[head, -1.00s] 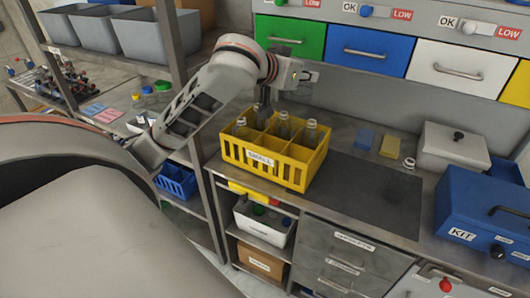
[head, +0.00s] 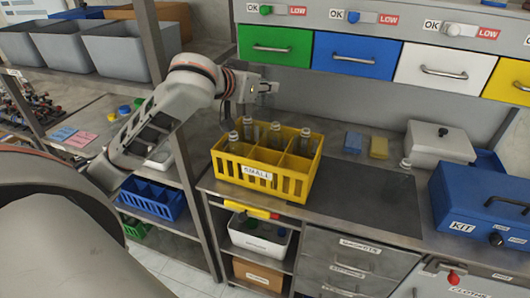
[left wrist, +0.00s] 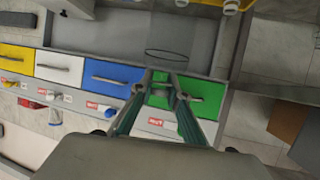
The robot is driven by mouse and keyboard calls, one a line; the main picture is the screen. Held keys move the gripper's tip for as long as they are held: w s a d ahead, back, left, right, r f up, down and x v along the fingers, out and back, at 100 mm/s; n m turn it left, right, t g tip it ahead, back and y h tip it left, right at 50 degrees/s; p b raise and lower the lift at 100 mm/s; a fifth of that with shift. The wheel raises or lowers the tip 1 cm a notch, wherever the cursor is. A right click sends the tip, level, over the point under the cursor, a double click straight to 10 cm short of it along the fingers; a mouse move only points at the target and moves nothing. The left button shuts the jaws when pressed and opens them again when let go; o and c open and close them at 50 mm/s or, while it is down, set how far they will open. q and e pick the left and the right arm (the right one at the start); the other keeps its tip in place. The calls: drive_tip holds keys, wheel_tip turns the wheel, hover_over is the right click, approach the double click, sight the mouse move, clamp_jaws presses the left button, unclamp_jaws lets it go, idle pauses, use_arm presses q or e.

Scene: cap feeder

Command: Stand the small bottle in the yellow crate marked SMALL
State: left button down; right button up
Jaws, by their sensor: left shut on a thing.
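The yellow crate marked SMALL (head: 257,174) stands on the bench, and several clear bottles show in its compartments, such as one at the front left (head: 233,144) and one at the right (head: 305,143). I cannot tell whether this bottle touches the crate floor. My right gripper is not in view.
A clear bottle (head: 406,165) stands on the dark mat to the right of the crate. A blue KIT box (head: 470,205) and a white lidded box (head: 440,143) are farther right. A shelf post (head: 185,165) stands close left of the crate. Drawers line the back.

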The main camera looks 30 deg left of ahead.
use_arm(q)
wheel_tip(320, 180, down, 18)
drive_tip(key=shift+r, duration=0.2)
drive_tip(key=shift+f, duration=0.1)
idle(0.3)
drive_tip(key=c, duration=2)
unclamp_jaws()
drive_tip(key=shift+o, duration=0.2)
drive_tip(key=shift+a, duration=0.1)
